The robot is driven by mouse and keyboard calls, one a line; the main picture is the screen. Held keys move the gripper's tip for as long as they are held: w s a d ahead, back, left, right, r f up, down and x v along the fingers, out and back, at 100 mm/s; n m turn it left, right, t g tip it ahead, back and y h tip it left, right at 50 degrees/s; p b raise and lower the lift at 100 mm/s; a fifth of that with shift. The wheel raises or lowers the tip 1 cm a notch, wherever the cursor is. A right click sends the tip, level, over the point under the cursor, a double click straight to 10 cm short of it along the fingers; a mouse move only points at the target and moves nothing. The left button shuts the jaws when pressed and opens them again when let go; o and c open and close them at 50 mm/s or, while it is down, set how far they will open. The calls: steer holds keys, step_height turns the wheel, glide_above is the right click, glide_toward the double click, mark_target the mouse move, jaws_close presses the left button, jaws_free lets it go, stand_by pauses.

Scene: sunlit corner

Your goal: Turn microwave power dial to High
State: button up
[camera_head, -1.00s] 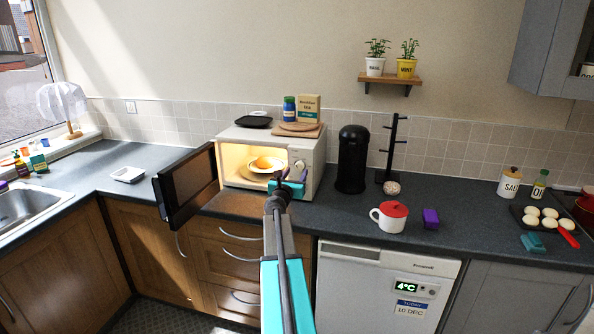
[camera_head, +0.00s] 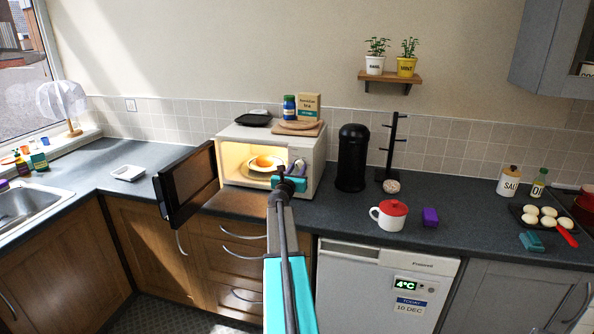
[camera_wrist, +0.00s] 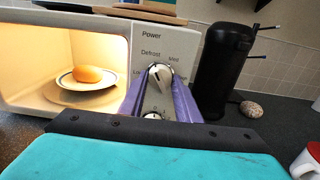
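The white microwave (camera_head: 232,133) stands on the counter with its door (camera_head: 188,187) swung open to the left. Its upper power dial (camera_wrist: 160,76) is a pale knob on the panel, with Power, Defrost and Med printed above it. Its light mark points roughly upward; I cannot tell the exact setting. My gripper (camera_wrist: 160,82) has its two purple fingers apart, one on each side of the dial. I cannot tell whether they touch it. The fingers partly cover the side labels. In the head view my gripper (camera_head: 297,169) is in front of the panel and hides part of it.
A bun on a plate (camera_wrist: 88,93) sits inside the lit microwave. A second knob (camera_wrist: 154,116) is below the dial, between the fingers. A black canister (camera_head: 352,158) stands close right. A board (camera_head: 299,128), jar and tea box are on top. A red-lidded mug (camera_head: 390,215) is further right.

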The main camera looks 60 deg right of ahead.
steer(key=c, duration=0.3)
steer(key=shift+f+m+b, duration=0.15)
steer(key=shift+m+b, duration=0.35)
steer(key=shift+b, duration=0.25)
steer(key=m+b, duration=2.2)
steer(key=b, duration=0.5)
steer(key=shift+b, duration=0.35)
steer(key=shift+r+m+b, duration=0.2)
steer(key=shift+m+b, duration=0.2)
steer(key=shift+m, duration=0.2)
